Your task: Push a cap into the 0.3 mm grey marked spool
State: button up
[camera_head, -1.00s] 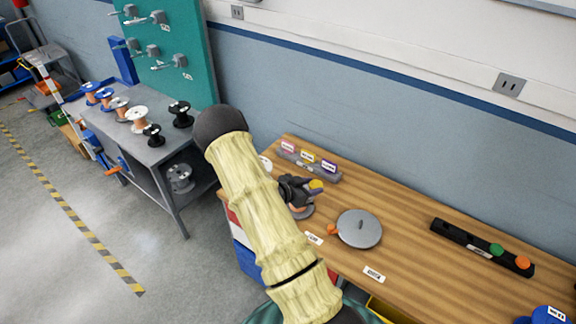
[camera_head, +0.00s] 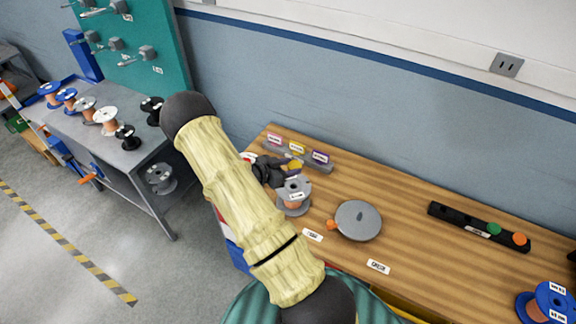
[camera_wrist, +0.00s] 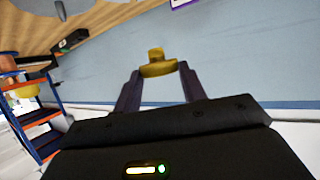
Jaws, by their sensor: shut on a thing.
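My gripper (camera_head: 283,169) is shut on a yellow cap (camera_head: 295,166). In the wrist view, the cap (camera_wrist: 158,66) sits between the two dark fingertips, with a narrower knob on its upper side. A grey spool with copper-coloured winding and a white label (camera_head: 294,187) stands on the wooden bench, just below and right of my gripper in the head view. The label is too small to read. The cap is apart from the spool's top, above and behind it.
A grey strip (camera_head: 322,168) with pink, yellow and purple labels lies behind the gripper. A round grey lid-like disc (camera_head: 358,221) lies right of the spool. A black rail (camera_head: 455,220) with green and orange caps is farther right. Blue spools (camera_head: 553,303) stand front right.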

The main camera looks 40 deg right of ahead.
jog(key=shift+s+a, duration=0.1)
jog(key=shift+s, duration=0.05)
jog(key=shift+a+f, duration=0.1)
jog(key=shift+f+b, duration=2.45)
jog(key=shift+f, duration=0.85)
jog(key=shift+w+f, duration=0.1)
jog(key=shift+w, duration=0.1)
jog(key=shift+w, duration=0.1)
jog(key=shift+s+d+f, duration=0.2)
jog(key=shift+s+d, duration=0.05)
jog(key=shift+s, duration=0.15)
jog(key=shift+w+a, duration=0.25)
jog(key=shift+w, duration=0.05)
